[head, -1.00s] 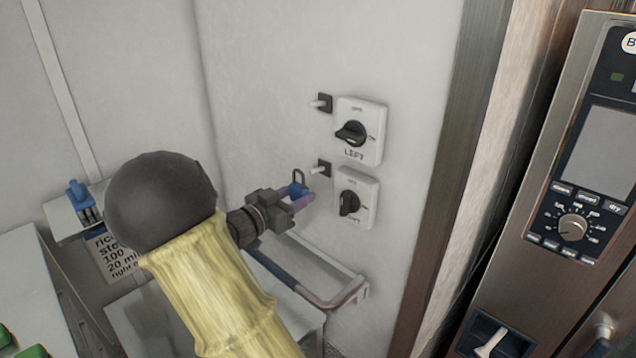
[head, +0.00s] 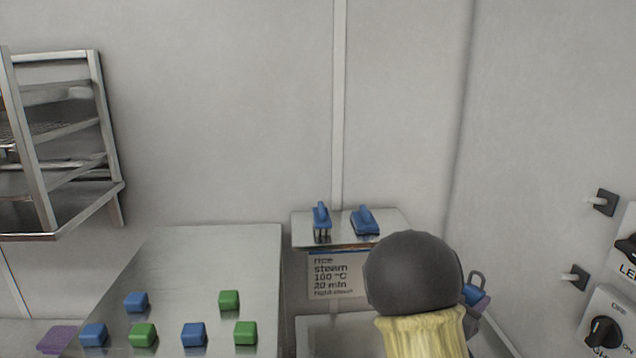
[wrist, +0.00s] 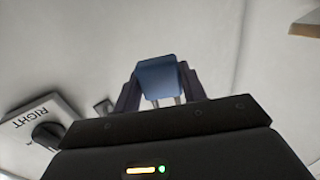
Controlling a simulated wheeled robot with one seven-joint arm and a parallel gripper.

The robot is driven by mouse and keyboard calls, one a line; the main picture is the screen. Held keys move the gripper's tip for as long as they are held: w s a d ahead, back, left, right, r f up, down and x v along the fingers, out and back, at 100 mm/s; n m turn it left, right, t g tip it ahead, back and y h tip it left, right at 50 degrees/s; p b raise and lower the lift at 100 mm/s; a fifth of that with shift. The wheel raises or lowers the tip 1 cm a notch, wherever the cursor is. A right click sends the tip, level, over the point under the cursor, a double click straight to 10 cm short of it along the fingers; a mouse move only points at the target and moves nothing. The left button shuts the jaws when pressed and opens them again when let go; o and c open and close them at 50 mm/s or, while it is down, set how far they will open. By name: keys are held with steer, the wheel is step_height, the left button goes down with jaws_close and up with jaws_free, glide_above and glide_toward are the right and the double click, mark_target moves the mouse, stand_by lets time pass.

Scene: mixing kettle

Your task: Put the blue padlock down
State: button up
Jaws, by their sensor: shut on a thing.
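The blue padlock (wrist: 160,78) is between the two dark fingers of my gripper (wrist: 158,92) in the wrist view, and the gripper is shut on it. In the head view the padlock (head: 472,293) shows at the right of my arm, with its grey shackle upward. It is held in the air in front of the right wall. My arm's dark round joint hides most of my gripper (head: 482,303) there.
A small shelf (head: 300,236) at the back holds two blue objects (head: 364,221), with a recipe sign (head: 333,274) below. A steel table (head: 215,262) at left carries several blue and green blocks. The rotary switches (head: 606,332) and pegs (head: 577,277) are on the right wall.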

steer(key=w+a+f+n+t+y+b, duration=0.2)
steer(key=a+f+n+t+y, duration=0.5)
steer(key=a+f, duration=1.2)
steer(key=f+n+y+b, duration=0.1)
steer(key=n+y, duration=0.3)
steer(key=y, duration=0.3)
steer(key=shift+w+f+t+y, duration=0.3)
steer(key=shift+y, duration=0.1)
steer(key=shift+d, duration=0.15)
steer(key=shift+a, duration=0.2)
